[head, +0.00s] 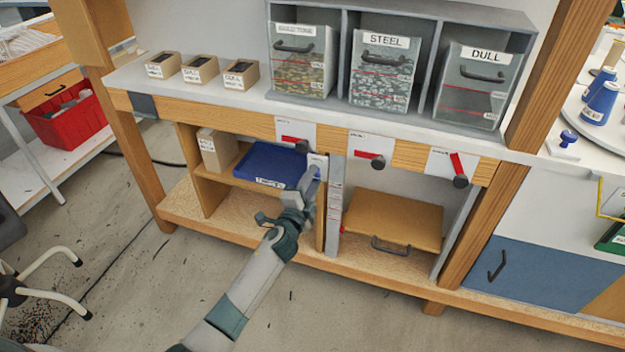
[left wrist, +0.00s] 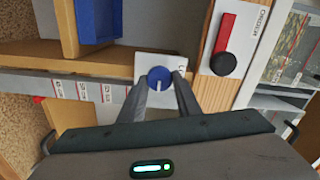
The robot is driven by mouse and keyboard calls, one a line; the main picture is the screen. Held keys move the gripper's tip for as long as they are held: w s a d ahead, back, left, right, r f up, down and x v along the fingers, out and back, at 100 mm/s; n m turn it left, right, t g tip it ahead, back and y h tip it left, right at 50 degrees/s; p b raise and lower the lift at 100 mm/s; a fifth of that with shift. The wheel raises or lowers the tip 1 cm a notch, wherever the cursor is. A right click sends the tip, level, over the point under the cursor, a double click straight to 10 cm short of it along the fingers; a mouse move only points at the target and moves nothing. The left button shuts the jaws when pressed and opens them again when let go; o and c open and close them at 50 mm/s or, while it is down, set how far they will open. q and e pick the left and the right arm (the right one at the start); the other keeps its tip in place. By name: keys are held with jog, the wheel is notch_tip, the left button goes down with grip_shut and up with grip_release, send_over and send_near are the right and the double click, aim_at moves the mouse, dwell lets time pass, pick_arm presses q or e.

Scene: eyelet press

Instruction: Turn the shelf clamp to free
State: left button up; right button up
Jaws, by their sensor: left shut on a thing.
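The shelf clamp is a round blue knob (left wrist: 160,78) with a white line on it, set on a white plate (left wrist: 147,66) in the left wrist view. My left gripper (left wrist: 160,88) has its two fingers on either side of the knob and is shut on it. In the head view my left gripper (head: 312,184) reaches under the bench, in front of the lower shelves, and hides the knob. The white plate (head: 318,160) shows just above it. Lettering on the plate is too small to read. My right gripper is in neither view.
Red levers with black ends (head: 378,161) hang along the bench's front edge; one (left wrist: 222,50) is close to my left gripper. A blue tray (head: 270,165) lies left of the gripper. A marked upright strip (head: 335,200) and a brown board with a handle (head: 392,220) are to its right.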

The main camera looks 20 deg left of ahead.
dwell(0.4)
pick_arm(q)
jog(key=o, duration=1.1)
jog(key=shift+c, duration=0.2)
jog(key=shift+s, duration=0.1)
jog(key=s, duration=1.7)
jog(key=shift+a+p, duration=0.25)
jog(key=shift+p, duration=0.1)
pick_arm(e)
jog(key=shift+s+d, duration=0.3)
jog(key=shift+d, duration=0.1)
